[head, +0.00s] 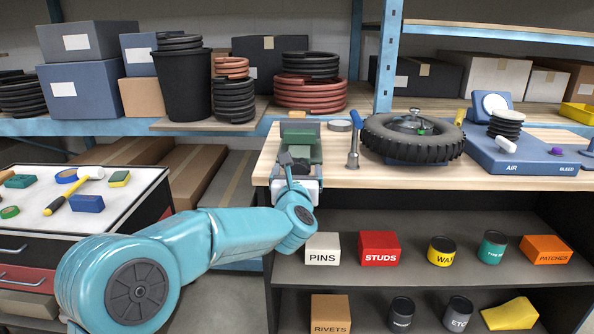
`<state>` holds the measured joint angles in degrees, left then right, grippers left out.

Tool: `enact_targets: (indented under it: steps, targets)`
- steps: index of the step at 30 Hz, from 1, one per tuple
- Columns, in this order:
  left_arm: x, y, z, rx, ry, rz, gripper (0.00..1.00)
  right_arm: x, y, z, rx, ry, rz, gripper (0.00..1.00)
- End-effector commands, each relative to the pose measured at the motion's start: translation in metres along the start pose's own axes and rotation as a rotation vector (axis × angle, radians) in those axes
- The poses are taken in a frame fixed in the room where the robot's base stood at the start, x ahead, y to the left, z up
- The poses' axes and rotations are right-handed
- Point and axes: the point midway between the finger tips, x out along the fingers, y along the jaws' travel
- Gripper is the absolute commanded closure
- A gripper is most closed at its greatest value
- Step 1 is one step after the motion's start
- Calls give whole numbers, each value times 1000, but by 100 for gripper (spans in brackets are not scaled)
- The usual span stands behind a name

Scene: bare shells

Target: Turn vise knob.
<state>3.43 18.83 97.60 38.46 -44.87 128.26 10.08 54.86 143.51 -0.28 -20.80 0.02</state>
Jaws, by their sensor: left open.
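A green vise (300,134) stands at the front left of the wooden workbench (345,176), near its front edge. My teal left arm reaches in from the lower left, and its grey gripper (287,160) is at the front of the vise, overlapping its lower part in the picture. The gripper is open. The vise knob cannot be made out; the gripper and wrist cover the vise's front. I cannot tell whether the fingers touch the vise or surround the knob. My right gripper is not in view.
A tire (412,140), an upright metal tool (353,140) and a blue air unit (520,152) occupy the bench to the right. Boxes and cans sit on shelves below. A tool cart (95,200) with a mallet stands at left. Bare bench top shows right of the vise.

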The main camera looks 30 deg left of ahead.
Motion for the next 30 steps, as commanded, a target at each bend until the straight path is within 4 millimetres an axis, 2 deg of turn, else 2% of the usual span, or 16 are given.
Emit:
enact_targets:
  steps: [9,10,14,15,23,30]
  targets:
    - [4,0,0,0,0,0,11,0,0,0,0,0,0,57]
    - [4,0,0,0,0,0,18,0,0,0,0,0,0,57]
    - [4,0,0,0,0,0,60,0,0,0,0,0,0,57]
    - [4,0,0,0,0,0,66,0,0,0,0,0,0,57]
    - [4,0,-1,18,0,0,66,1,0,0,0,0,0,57]
    - [4,-1,-1,126,-2,-1,66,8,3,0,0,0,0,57]
